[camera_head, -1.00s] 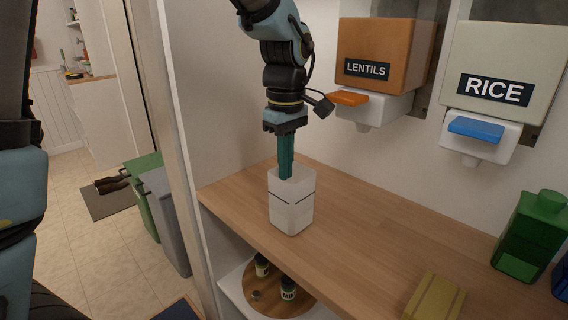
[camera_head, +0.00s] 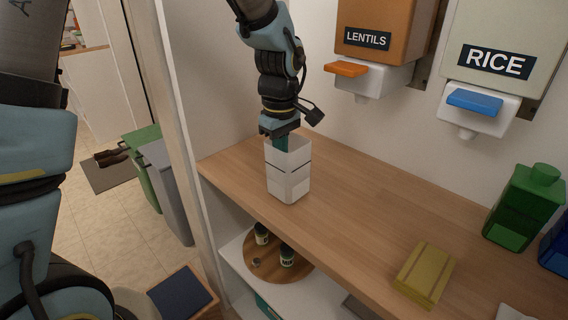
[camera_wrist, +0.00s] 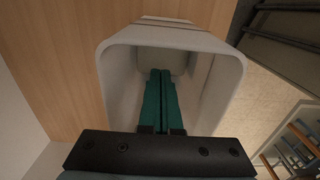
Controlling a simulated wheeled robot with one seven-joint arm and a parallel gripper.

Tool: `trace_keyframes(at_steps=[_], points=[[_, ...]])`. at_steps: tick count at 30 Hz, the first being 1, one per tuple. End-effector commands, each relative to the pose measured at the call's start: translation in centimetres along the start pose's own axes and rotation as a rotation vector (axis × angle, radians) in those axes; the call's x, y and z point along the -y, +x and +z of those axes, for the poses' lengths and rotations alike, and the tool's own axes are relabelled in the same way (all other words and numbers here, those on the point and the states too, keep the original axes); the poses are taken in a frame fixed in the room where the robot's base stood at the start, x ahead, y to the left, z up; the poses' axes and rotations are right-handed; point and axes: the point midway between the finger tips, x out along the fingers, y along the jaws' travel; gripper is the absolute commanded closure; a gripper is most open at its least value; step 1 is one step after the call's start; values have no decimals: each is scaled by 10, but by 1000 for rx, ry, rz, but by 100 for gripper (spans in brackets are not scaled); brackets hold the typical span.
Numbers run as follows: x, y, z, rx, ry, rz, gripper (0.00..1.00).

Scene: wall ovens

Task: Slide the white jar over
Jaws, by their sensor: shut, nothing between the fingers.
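The white jar (camera_head: 288,179) stands upright and open-topped on the wooden counter, near its left end, with a dark line around its side. My gripper (camera_head: 281,145) is above it, with the teal fingers reaching down into the jar's mouth and mostly hidden by its wall. In the wrist view the jar's rim (camera_wrist: 232,62) surrounds my gripper's fingers (camera_wrist: 161,82), which are side by side and closed, with nothing between them. I cannot tell whether the fingers touch the jar's inner wall.
Lentils (camera_head: 374,40) and rice (camera_head: 487,62) dispensers hang on the wall behind the wooden counter (camera_head: 370,215). A yellow block (camera_head: 424,273) and a green bottle (camera_head: 525,205) stand to the right. A round board (camera_head: 280,262) with small jars is on the shelf below. The counter's middle is clear.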

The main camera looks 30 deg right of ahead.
Motion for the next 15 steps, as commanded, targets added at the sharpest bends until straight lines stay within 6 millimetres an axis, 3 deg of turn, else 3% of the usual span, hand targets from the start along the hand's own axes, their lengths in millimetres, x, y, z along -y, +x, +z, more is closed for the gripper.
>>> trace_keyframes(at_steps=[9, 15], points=[[0, -2, -91, -1, -8, 0, 100], [0, -1, -123, -1, -3, 0, 100]])
